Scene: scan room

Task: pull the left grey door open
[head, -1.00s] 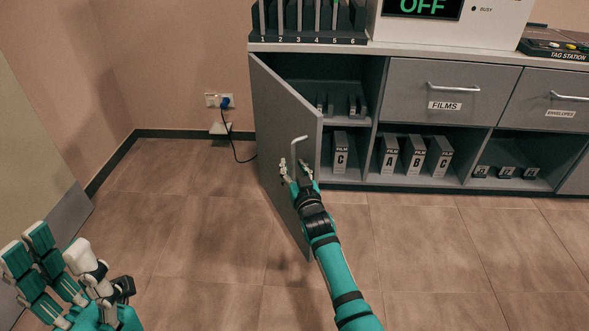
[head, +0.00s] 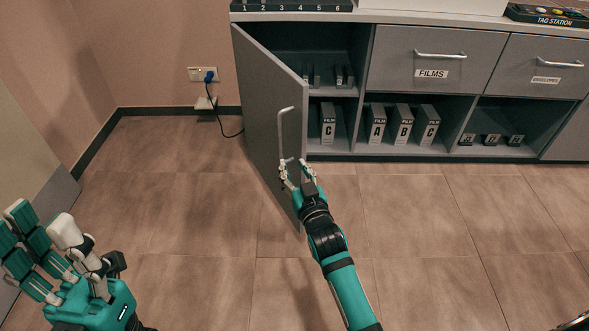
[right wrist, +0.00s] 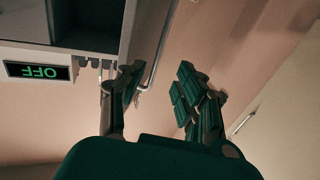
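The left grey door (head: 262,115) stands swung out from the left end of the cabinet, with the shelves behind it showing. Its bar handle (head: 281,134) is upright near the door's free edge. My right gripper (head: 296,172) is open at the handle's lower end. In the right wrist view, the handle (right wrist: 160,52) runs close beside the left finger of my right gripper (right wrist: 157,92), with a wide gap to the other finger. I cannot tell if they touch. My left gripper (head: 42,218) is open and empty at the lower left, away from the door.
Film boxes (head: 403,123) stand in the lower cabinet compartments. The FILMS drawer (head: 431,58) is shut. A wall socket (head: 203,74) with a blue plug and cable is left of the door. The tiled floor (head: 180,200) before the door is clear.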

